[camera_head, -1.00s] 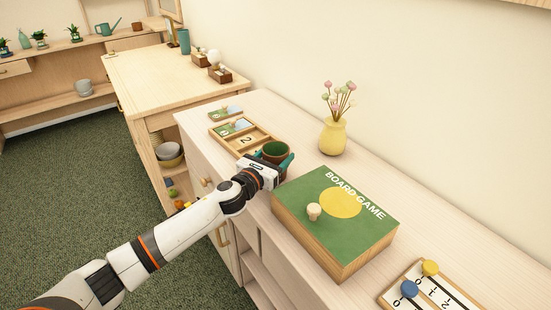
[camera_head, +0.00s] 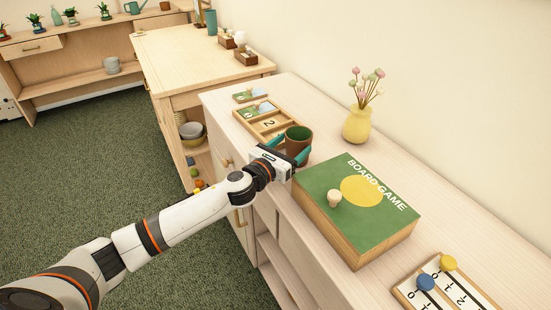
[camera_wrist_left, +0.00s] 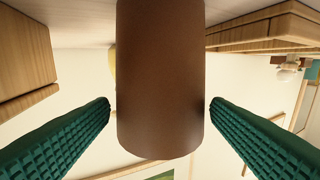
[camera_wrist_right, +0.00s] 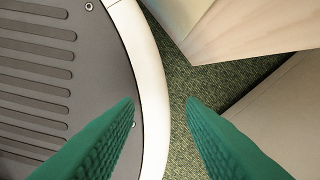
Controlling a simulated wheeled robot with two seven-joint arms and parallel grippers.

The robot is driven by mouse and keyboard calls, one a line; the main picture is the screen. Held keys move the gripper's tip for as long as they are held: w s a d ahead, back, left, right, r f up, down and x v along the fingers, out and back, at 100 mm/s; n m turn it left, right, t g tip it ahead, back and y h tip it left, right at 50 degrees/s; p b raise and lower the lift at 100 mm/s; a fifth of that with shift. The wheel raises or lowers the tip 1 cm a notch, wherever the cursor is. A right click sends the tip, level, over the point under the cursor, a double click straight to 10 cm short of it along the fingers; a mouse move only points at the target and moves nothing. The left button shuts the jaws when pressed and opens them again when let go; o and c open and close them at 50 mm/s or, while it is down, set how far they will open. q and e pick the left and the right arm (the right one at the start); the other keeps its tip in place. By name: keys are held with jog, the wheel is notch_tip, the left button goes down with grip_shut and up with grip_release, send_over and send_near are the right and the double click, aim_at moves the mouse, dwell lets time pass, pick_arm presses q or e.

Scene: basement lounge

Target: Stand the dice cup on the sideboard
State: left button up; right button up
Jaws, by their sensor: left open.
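The dice cup (camera_head: 299,143) is brown with a green inside. It stands upright on the sideboard (camera_head: 330,143), mouth up, between the tile tray and the board game box. My left gripper (camera_head: 290,150) is open, with its teal fingers on either side of the cup. In the left wrist view, the cup (camera_wrist_left: 160,80) is between the fingers with a gap on each side. My right gripper (camera_wrist_right: 160,102) is open and empty above the floor, beside my round base.
The green board game box (camera_head: 325,195) is close to the right of the cup. A wooden tile tray (camera_head: 265,122) is just behind it. A yellow vase (camera_head: 357,125) stands near the wall, and a scoring board (camera_head: 445,285) lies at the front right.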

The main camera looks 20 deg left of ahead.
pick_arm(q)
jog(key=v, duration=0.8)
jog(key=shift+s+a, duration=0.1)
jog(key=shift+s, duration=0.05)
